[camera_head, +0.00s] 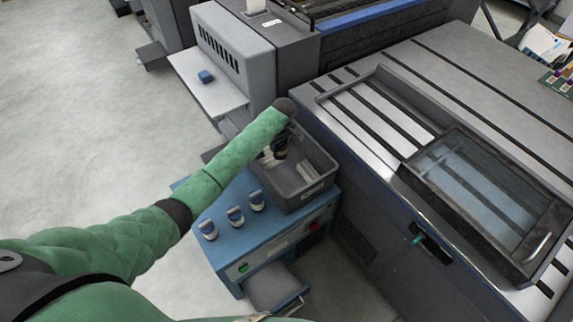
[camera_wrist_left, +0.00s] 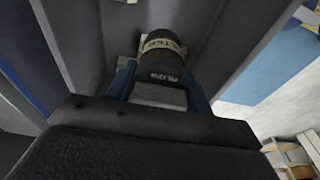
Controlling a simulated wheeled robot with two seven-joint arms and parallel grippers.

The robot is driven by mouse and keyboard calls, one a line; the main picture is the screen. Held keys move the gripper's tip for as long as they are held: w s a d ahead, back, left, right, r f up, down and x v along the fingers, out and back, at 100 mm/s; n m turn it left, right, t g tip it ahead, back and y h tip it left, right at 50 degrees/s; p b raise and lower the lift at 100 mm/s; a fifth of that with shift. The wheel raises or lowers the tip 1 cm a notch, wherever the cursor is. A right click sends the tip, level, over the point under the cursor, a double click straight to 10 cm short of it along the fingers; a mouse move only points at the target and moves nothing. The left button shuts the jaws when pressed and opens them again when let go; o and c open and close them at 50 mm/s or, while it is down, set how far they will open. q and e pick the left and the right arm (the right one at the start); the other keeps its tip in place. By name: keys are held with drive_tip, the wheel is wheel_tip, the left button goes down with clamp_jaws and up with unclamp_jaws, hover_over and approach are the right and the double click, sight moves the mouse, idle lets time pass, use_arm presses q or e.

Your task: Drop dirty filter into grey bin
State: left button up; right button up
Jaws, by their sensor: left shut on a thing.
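The grey bin (camera_head: 318,160) stands open on top of a blue cabinet, and its grey walls also show in the wrist view (camera_wrist_left: 75,40). My left arm reaches in from the left, and my left gripper (camera_head: 279,147) points down inside the bin's opening. In the wrist view its blue fingers (camera_wrist_left: 163,88) are shut on a dark cylindrical filter (camera_wrist_left: 160,62) with pale lettering. Whether the filter touches the bin's floor I cannot tell. Small pale items lie in the bin, partly hidden. My right gripper is out of view.
A large machine with a dark-framed glass tray (camera_head: 480,190) is at the right. A small blue block (camera_head: 205,77) lies on a pale ledge behind.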

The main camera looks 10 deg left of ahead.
use_arm(q)
drive_tip(key=o, duration=1.1)
drive_tip(key=shift+o, duration=0.2)
drive_tip(key=shift+d+r+b, duration=0.1)
drive_tip(key=shift+r+b, duration=0.2)
drive_tip(key=shift+r, duration=0.15)
drive_tip(key=r, duration=0.2)
drive_tip(key=r+b, duration=0.1)
drive_tip(key=r, duration=0.1)
drive_tip(key=r+b, duration=0.1)
drive_tip(key=shift+s+d+r, duration=0.3)
drive_tip(key=shift+s+r, duration=0.05)
drive_tip(key=shift+r, duration=0.55)
drive_tip(key=shift+s, duration=0.1)
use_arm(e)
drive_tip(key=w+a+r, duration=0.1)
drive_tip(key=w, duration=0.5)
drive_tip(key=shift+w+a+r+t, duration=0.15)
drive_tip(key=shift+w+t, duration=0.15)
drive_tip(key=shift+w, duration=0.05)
